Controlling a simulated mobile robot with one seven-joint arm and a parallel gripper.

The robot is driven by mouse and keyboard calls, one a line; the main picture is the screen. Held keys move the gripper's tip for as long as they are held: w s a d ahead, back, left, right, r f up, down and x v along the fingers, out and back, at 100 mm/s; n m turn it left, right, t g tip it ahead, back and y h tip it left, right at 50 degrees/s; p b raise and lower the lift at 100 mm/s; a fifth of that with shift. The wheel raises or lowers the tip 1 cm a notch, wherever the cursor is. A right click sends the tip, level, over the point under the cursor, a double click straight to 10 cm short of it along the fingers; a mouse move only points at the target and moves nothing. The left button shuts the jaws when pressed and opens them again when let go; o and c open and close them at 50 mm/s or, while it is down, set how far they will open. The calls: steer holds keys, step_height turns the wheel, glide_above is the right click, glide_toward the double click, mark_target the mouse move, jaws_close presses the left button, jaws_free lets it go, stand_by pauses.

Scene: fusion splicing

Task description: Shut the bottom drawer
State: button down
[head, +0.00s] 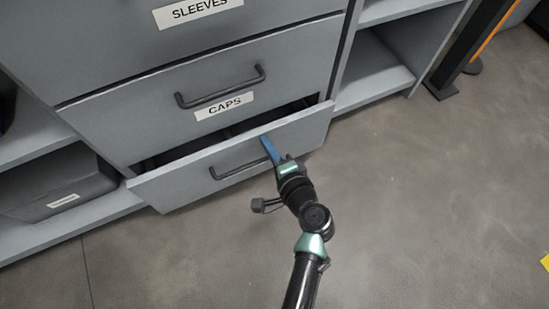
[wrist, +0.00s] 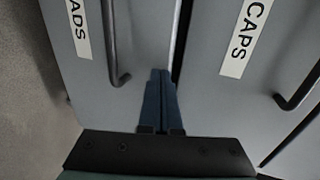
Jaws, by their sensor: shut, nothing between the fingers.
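The bottom drawer (head: 185,188) is grey with a dark bar handle (head: 240,170), and stands partly open below the CAPS drawer (head: 130,118). In the wrist view the bottom drawer's front (wrist: 148,40) bears a label ending in "ADS". My gripper (head: 265,142) has blue fingers, shut and empty, at the upper part of the drawer front, right of the handle's middle. In the wrist view the fingertips (wrist: 160,74) lie over the drawer's top edge; whether they touch it I cannot tell.
The SLEEVES drawer (head: 170,40) above and the CAPS drawer look shut. Open shelves flank the drawers; a grey bin (head: 60,187) sits on the left one. A dark post (head: 470,50) stands at the upper right. The floor (head: 420,200) in front is clear.

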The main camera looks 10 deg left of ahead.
mark_target(258, 128)
steer(key=shift+w+a, duration=0.15)
steer(key=shift+w, duration=0.05)
steer(key=w+a, duration=0.1)
steer(key=w, duration=0.1)
steer(key=w+a, duration=0.1)
steer(key=w, duration=0.1)
steer(key=shift+a+b, duration=0.3)
steer(key=shift+a, duration=0.1)
steer(key=shift+w+a+r, duration=0.1)
steer(key=shift+w+r, duration=0.05)
steer(key=shift+r, duration=0.05)
